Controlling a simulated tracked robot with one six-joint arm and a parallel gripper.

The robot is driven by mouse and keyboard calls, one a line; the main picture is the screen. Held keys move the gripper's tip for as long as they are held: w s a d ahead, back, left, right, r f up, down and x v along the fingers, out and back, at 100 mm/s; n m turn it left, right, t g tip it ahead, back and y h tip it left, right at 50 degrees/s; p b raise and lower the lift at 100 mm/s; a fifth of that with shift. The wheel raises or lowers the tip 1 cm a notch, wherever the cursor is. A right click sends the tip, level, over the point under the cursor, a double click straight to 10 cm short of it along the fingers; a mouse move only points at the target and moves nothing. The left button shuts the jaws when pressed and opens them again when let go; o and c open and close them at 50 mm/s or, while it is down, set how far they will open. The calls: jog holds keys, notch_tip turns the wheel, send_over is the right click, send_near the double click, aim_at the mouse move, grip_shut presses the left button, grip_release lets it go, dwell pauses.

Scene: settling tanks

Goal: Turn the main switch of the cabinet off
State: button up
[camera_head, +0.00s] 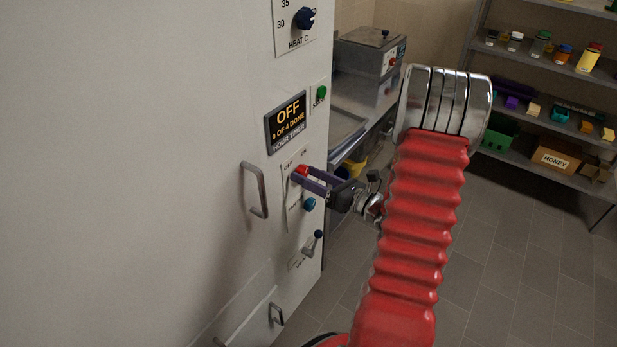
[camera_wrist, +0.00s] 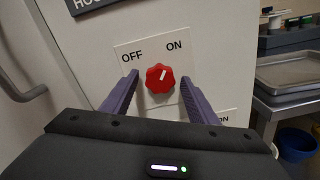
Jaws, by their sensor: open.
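The main switch is a red lobed knob (camera_wrist: 160,78) on a white plate marked OFF at left and ON at right. Its white pointer line leans up and to the right, toward ON. In the head view the red knob (camera_head: 301,170) sits on the front of the white cabinet (camera_head: 190,120). My gripper (camera_head: 312,180) is open at the knob. In the wrist view its two purple fingers (camera_wrist: 157,93) stand on either side of the knob, with gaps showing between them and it. Whether the fingertips reach the panel cannot be told.
A display (camera_head: 287,123) reading OFF is above the switch. A cabinet handle (camera_head: 254,190) is to its left, a blue knob (camera_head: 309,204) and a lever (camera_head: 312,243) below. A metal bench (camera_head: 350,150) stands behind at right. Shelves (camera_head: 545,75) are farther right, with open floor before them.

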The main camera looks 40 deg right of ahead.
jog(key=shift+c, duration=0.5)
jog(key=c, duration=0.9)
jog(key=shift+a, duration=0.2)
jog(key=shift+c, duration=0.2)
jog(key=shift+d, duration=0.15)
jog(key=shift+n, duration=0.5)
jog(key=n, duration=0.9)
jog(key=shift+n, duration=2)
jog(key=shift+f, duration=0.1)
